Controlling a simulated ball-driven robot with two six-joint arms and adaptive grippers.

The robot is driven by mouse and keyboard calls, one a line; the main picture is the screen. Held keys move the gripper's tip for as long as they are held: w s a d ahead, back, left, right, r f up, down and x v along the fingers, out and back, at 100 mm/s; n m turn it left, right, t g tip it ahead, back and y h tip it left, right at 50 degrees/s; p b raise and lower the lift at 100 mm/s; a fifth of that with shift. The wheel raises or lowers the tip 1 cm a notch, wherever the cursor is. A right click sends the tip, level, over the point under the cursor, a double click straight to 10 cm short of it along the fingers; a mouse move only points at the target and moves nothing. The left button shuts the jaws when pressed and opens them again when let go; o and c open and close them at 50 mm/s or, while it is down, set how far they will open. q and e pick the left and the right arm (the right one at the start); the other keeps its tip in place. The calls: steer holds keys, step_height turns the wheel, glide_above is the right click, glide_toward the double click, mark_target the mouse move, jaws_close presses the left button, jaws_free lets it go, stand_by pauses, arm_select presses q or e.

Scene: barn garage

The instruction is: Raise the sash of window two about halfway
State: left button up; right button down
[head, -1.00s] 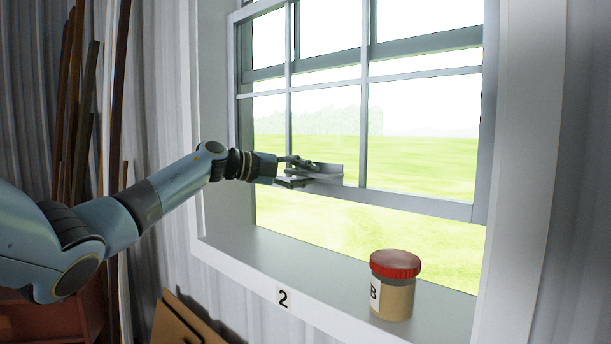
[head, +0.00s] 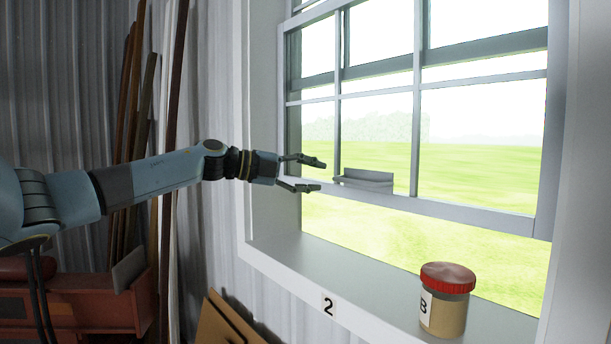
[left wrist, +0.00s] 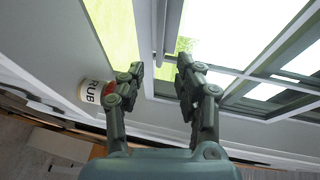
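Window two's sash (head: 460,211) stands raised, with an open gap between its bottom rail and the sill (head: 345,268). A grey lift handle (head: 365,180) sticks out from the bottom rail, left of its middle. My left gripper (head: 320,176) is open and empty just left of the handle, with a small gap between them. In the left wrist view its two fingers (left wrist: 160,68) are spread, with the rail beyond the tips. The label "2" (head: 328,305) is on the front of the sill. My right gripper is not in view.
A jar with a red lid (head: 446,300) marked B stands on the sill at the right; it also shows in the left wrist view (left wrist: 94,92). Wooden boards (head: 140,130) lean on the wall at the left. Cardboard (head: 228,320) stands below the sill.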

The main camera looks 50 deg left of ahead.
arm_select(q)
steer(key=shift+s+a+r, duration=0.15)
steer(key=shift+s+a, duration=0.15)
steer(key=shift+s, duration=0.3)
